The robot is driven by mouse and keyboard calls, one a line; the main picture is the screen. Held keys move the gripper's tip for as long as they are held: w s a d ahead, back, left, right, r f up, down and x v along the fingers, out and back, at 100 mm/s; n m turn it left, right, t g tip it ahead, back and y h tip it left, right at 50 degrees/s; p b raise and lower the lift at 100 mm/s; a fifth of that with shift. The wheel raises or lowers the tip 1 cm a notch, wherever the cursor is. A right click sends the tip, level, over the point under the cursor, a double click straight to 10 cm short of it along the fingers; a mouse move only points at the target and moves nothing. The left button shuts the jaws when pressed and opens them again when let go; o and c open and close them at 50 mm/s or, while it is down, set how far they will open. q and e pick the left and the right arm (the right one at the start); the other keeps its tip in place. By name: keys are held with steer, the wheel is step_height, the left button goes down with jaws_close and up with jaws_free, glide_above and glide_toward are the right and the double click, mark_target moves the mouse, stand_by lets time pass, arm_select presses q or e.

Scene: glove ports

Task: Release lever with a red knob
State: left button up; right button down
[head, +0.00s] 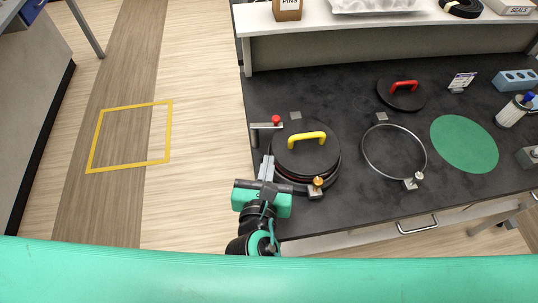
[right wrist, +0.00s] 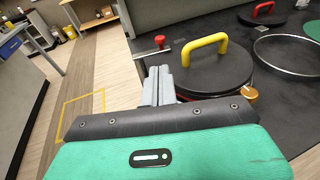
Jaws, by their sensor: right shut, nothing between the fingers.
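The release lever's red knob (head: 276,120) stands at the left end of the black bench, on a grey lever (head: 263,126) beside a round black lid with a yellow handle (head: 306,138). The knob also shows in the right wrist view (right wrist: 159,40), just beyond my fingertips. My right gripper (head: 267,160) is shut and empty. Its fingers point toward the lever, at the left side of the lid, and appear apart from the knob. In the right wrist view the closed fingers (right wrist: 158,75) stand upright below the knob. My left gripper is not in view.
A brass knob (head: 318,182) sits at the lid's front edge. To the right are an empty metal ring (head: 394,152), a black lid with a red handle (head: 404,86) and a green disc (head: 464,143). The floor left of the bench is clear.

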mark_target(279, 120)
steer(key=p+x, duration=0.2)
steer(key=x, duration=0.9)
steer(key=shift+r, duration=0.1)
steer(key=shift+w, duration=0.4)
steer(key=shift+p, duration=0.4)
steer(key=y+p, duration=0.1)
steer(key=p, duration=0.2)
steer(key=w+d+n+y+p, duration=0.1)
steer(key=p, duration=0.2)
steer(key=shift+w+r+n, duration=0.1)
steer(key=shift+w+n, duration=0.15)
steer(key=shift+n, duration=0.05)
steer(key=shift+w+p, duration=0.3)
steer(key=shift+p, duration=0.2)
steer(key=shift+f, duration=0.3)
